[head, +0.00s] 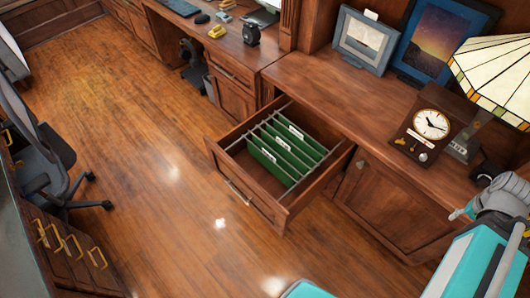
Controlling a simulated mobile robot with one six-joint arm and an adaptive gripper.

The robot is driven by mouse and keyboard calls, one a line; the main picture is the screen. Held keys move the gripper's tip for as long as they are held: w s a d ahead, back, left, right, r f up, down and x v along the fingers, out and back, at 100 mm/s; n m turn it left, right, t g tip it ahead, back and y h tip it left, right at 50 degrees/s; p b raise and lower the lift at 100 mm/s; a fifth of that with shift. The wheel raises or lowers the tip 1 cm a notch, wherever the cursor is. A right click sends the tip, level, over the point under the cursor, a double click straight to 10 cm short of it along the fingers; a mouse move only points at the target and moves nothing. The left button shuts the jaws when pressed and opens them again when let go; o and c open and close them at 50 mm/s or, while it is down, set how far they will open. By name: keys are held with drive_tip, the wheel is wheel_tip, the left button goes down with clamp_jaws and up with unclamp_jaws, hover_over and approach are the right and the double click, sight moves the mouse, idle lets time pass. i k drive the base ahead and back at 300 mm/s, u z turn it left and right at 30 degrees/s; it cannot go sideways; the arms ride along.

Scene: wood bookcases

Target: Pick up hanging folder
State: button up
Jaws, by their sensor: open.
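Several green hanging folders (284,155) hang in a row inside an open wooden drawer (262,203), each with a small white label tab. The folders hang from thin metal rails across the drawer, and their lower parts are hidden inside it. Parts of my own teal and grey body and arm show at the right and bottom edges, apart from the drawer. I cannot make out my gripper's fingers in this view, and nothing touches the folders.
The drawer juts out from under a wooden countertop (325,98) bearing picture frames (366,38), a clock (431,124) and a stained-glass lamp (490,72). A closed cabinet door (385,205) is right of the drawer. An office chair (40,150) stands at left. The wooden floor (150,170) between is clear.

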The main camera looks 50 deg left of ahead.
sight(294, 156)
drive_tip(key=k, duration=1.95)
drive_tip(key=u, duration=1.1)
drive_tip(key=i, duration=1)
drive_tip(key=z, duration=0.1)
